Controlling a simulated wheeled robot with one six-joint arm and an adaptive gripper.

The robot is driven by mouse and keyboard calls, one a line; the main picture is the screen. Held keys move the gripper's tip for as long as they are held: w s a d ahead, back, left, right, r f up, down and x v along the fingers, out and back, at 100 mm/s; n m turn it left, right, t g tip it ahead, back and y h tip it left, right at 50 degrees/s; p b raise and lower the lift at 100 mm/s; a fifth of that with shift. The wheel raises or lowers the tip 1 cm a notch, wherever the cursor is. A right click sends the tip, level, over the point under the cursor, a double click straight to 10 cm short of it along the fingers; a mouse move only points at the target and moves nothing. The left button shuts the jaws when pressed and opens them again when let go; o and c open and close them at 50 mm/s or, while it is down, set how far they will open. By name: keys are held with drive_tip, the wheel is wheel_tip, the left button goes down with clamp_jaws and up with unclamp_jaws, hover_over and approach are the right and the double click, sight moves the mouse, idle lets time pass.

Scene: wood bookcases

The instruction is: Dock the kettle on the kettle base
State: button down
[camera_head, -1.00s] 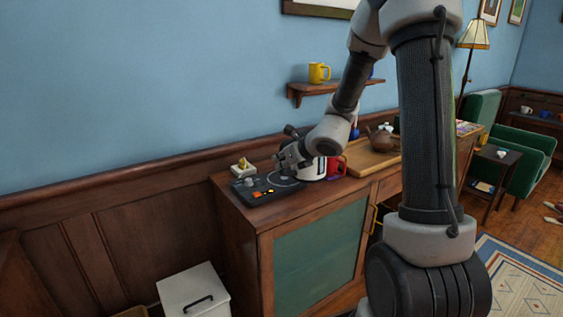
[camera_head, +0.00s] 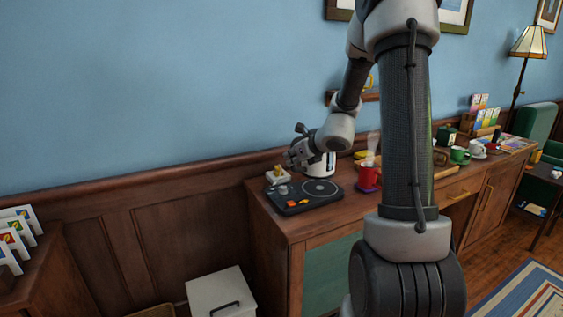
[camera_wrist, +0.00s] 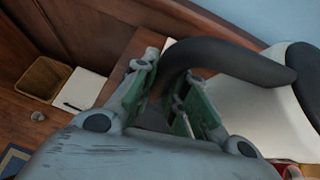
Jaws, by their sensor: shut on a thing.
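The kettle is white with a dark handle; its body (camera_head: 321,166) shows above the cabinet top, behind a dark panel's ring mark. My gripper (camera_head: 296,157) is at the kettle's left in the head view. In the wrist view my gripper (camera_wrist: 172,100) is shut on the dark curved handle (camera_wrist: 225,58), with the white body (camera_wrist: 245,112) to the right. The dark panel (camera_head: 293,203) has a round ring, knobs and orange buttons. I cannot tell whether this panel is the kettle base, or whether the kettle's hidden bottom touches anything.
A red mug (camera_head: 367,177) stands right of the panel. A small white dish with a yellow top (camera_head: 277,176) sits behind the panel's left end. A white lidded bin (camera_head: 217,292) is on the floor. The wood wall shelf (camera_head: 340,97) hangs above.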

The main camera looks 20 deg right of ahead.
drive_tip(key=shift+d, duration=0.65)
drive_tip(key=shift+f, duration=3.4)
drive_tip(key=c, duration=1.7)
unclamp_jaws()
drive_tip(key=shift+s, duration=0.1)
drive_tip(key=v, duration=1.1)
